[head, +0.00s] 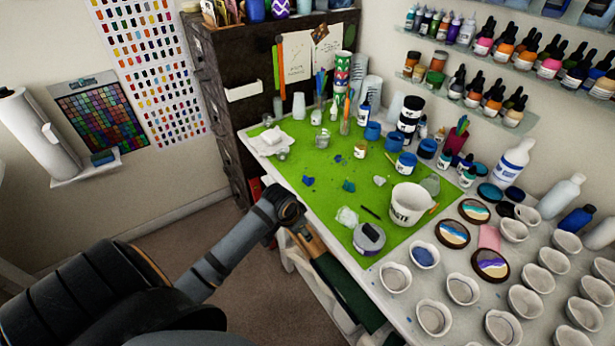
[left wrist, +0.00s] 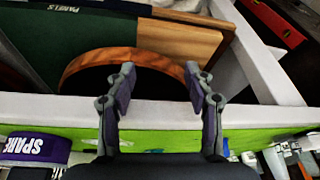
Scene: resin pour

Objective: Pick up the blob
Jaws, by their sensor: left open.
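Several small blobs lie on the green mat (head: 297,157) in the head view. Blue ones (head: 309,180) and (head: 348,186) are near its middle, with a whitish lump (head: 379,181) to their right and a clear, crumpled-looking piece (head: 346,216) nearer the front. I cannot tell which is the task's blob. My left arm reaches to the table's front edge. My left gripper (left wrist: 160,88) is open and empty in the left wrist view, in front of the white table edge and panels. Its fingers are hard to make out in the head view. My right gripper is not seen.
A white bucket (head: 408,203) and a grey-topped roll (head: 369,238) stand on the mat's right side. Many white cups (head: 463,289) fill the table's right. Bottles and jars line the back. Boards (left wrist: 185,40) stand below the table edge. The mat's left-front part is fairly clear.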

